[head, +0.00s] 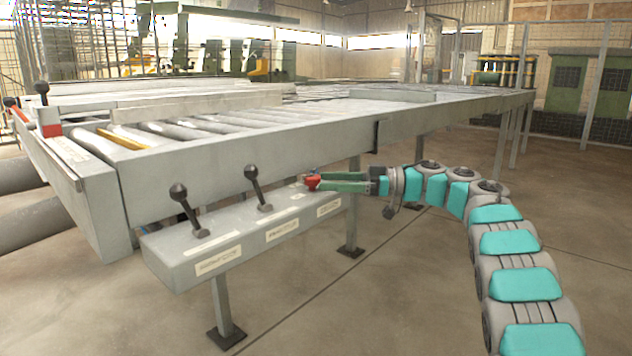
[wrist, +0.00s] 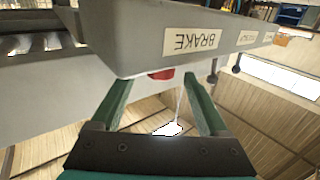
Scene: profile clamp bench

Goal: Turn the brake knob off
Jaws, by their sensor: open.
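The red brake knob (head: 312,182) is at the right end of the grey control box (head: 200,250), partly hidden by my gripper in the head view. In the wrist view, the red knob (wrist: 161,74) shows just below the upside-down BRAKE label (wrist: 190,41), partly hidden by the box edge. My gripper (head: 322,182) reaches it from the right with its green fingers. The wrist view shows my gripper (wrist: 162,86) open, the knob lying between the fingertips. Contact with the knob cannot be told, nor can the knob's setting.
Two black ball-topped levers, the left one (head: 182,196) and the middle one (head: 252,174), stand on the same box. The roller conveyor frame (head: 300,125) runs behind and above it. A support leg (head: 352,225) stands below my gripper. The floor in front is clear.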

